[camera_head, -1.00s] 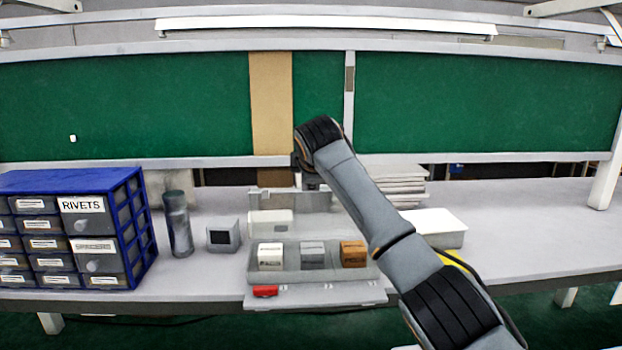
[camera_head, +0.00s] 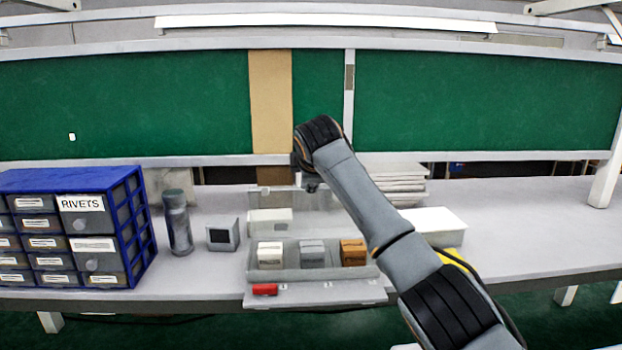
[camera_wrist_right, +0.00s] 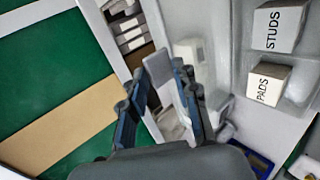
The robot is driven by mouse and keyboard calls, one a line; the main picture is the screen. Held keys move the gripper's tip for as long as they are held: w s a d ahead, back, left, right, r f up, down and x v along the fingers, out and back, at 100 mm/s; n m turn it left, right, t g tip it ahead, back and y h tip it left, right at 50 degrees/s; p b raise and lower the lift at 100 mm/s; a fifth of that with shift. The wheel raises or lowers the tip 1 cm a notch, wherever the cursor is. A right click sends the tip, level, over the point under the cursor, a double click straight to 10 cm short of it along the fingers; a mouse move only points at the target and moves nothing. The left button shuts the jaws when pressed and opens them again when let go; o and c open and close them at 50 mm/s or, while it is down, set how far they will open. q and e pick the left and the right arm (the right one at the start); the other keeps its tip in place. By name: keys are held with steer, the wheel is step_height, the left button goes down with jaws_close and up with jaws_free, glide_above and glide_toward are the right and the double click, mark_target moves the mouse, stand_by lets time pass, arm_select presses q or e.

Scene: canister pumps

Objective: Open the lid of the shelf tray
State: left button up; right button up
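The shelf tray (camera_head: 285,276) sits near the bench's front edge, holding a white, a grey and a brown box in a row. A pale, see-through panel that looks like its lid (camera_head: 318,200) stands raised behind the tray. My right arm reaches over the bench and its forearm and wrist hide most of the gripper in the head view. In the right wrist view my right gripper (camera_wrist_right: 165,75) has its fingers apart, with a light grey plate edge between them. I cannot tell whether the fingers touch it. My left gripper is not in view.
A blue drawer cabinet (camera_head: 135,215), a grey cylinder (camera_head: 179,225) and a small box with a dark face (camera_head: 223,235) stand left of the tray. A white box (camera_head: 435,222) and a paper stack (camera_head: 392,172) are right and behind. The bench's far right is clear.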

steer(key=v, duration=1.2)
